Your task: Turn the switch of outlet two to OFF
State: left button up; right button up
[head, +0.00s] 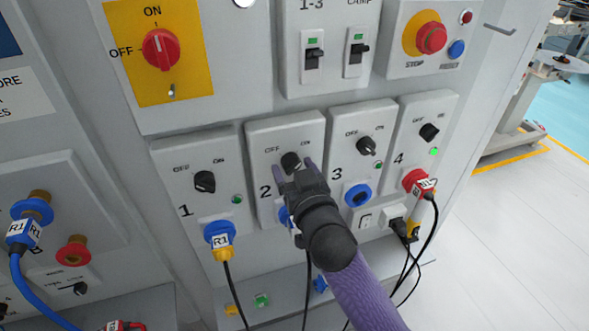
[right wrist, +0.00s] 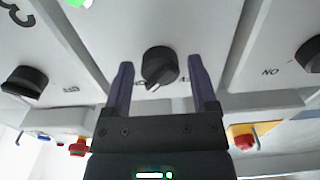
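The outlet two panel (head: 257,150) carries a black rotary switch (head: 290,160) between its OFF and ON labels. In the right wrist view, which is upside down, the switch (right wrist: 160,65) has a white pointer mark toward the bottom, slightly left, on the ON label's side. My right gripper (head: 291,166) is open in front of this switch. In the wrist view its two fingers (right wrist: 162,82) stand either side of the knob, with gaps visible; I cannot tell how deep they reach. A green lamp (right wrist: 80,3) glows on this panel. My gripper hides the panel's lower part. My left gripper is not in view.
Outlet one's switch (head: 205,181) is left, outlet three's switch (head: 366,146) and outlet four's switch (head: 429,132) right. Plugged cables hang below. A red ON/OFF switch (head: 161,49), breakers (head: 314,56) and a red stop button (head: 431,38) are above. Open floor (head: 520,210) lies right.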

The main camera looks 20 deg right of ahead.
grip_shut()
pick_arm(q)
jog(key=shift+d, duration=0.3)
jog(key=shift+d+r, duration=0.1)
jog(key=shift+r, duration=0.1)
pick_arm(e)
jog(key=shift+n, duration=0.3)
jog(key=n+p, duration=0.2)
jog(key=n, duration=0.5)
jog(key=n+p, duration=0.2)
jog(key=n, duration=0.5)
jog(key=shift+d+r+p, duration=0.15)
jog(key=shift+p, duration=0.2)
jog(key=shift+n, duration=1.1)
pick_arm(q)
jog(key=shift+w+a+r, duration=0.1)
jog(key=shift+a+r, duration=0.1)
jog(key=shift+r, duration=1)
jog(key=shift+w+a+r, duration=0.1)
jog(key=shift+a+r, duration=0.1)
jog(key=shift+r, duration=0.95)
pick_arm(e)
jog(key=shift+n, duration=0.7)
